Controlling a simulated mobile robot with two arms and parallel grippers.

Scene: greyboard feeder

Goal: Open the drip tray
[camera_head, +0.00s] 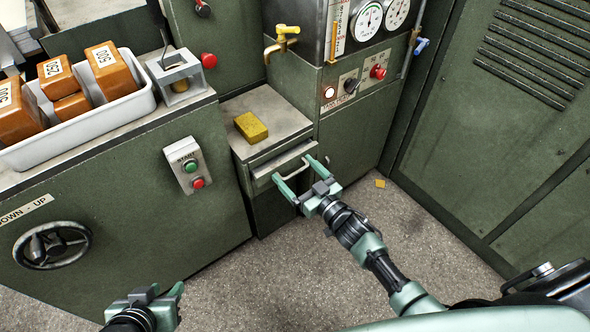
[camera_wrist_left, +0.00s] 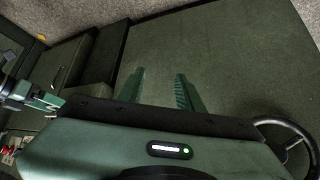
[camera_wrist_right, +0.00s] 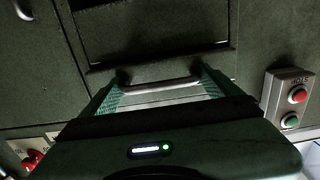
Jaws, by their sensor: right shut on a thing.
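The drip tray (camera_head: 265,178) is a grey-green drawer front below a small metal-topped ledge in the middle of the green machine. It has a pale bar handle (camera_head: 291,173), which also shows in the right wrist view (camera_wrist_right: 160,84). My right gripper (camera_head: 296,170) is at the tray front, its two fingers shut on the handle from either end. I cannot tell whether the tray is pulled out at all. My left gripper (camera_head: 167,294) is low at the front left, away from the tray; its fingers (camera_wrist_left: 158,88) are apart with nothing between them.
A yellow sponge (camera_head: 251,126) lies on the ledge above the tray. A start/stop box (camera_head: 188,165) and a handwheel (camera_head: 54,245) are on the left cabinet. A white bin (camera_head: 88,122) with orange blocks stands on top. The floor (camera_head: 255,275) before the tray is clear.

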